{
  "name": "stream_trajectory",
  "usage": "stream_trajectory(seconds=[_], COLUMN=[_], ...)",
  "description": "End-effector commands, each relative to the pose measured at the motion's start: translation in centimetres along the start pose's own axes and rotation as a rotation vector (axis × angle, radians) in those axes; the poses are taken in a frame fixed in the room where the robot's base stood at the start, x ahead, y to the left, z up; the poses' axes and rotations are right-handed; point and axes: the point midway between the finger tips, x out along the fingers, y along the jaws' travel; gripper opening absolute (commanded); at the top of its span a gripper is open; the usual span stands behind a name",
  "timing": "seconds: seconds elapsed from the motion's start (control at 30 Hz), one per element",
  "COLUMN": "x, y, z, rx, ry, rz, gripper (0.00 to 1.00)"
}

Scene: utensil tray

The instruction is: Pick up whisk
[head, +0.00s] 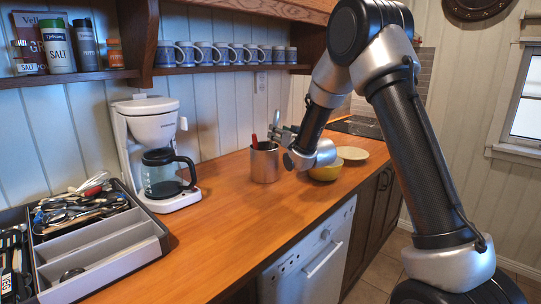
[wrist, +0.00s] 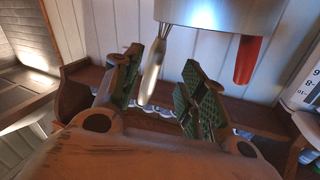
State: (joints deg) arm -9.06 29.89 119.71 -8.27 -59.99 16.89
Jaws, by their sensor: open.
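A metal utensil cup (head: 265,165) stands on the wooden counter with a red handle (head: 254,140) sticking out of it. My gripper (head: 279,133) is at the cup's mouth, on its right side. In the wrist view, which is upside down, the cup (wrist: 225,12) is at the top. A silver handle (wrist: 153,69) comes out of it and lies between the open fingers of my gripper (wrist: 172,78), seemingly not clamped. The red handle (wrist: 247,60) is to the right, outside the fingers.
A coffee maker (head: 157,125) stands left of the cup. A utensil tray (head: 165,232) with mixed cutlery is at the far left. Several mugs (head: 205,53) line the shelf above. The front counter is clear.

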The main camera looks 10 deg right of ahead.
Motion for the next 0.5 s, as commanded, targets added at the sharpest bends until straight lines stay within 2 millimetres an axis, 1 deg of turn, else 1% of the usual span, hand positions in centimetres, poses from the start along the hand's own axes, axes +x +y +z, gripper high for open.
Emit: stream_trajectory(seconds=[0.2,0.3,0.4,0.5], x=[3.3,4.5,5.1,5.2], y=[0.8,0.7,0.7,0.7], z=[0.7,0.6,0.6,0.5], rx=[-0.001,-0.001,-0.001,-0.001], ry=[-0.001,-0.001,-0.001,-0.001], rz=[0.001,0.000,0.001,0.001], gripper=[0.42,0.42,0.42,0.42])
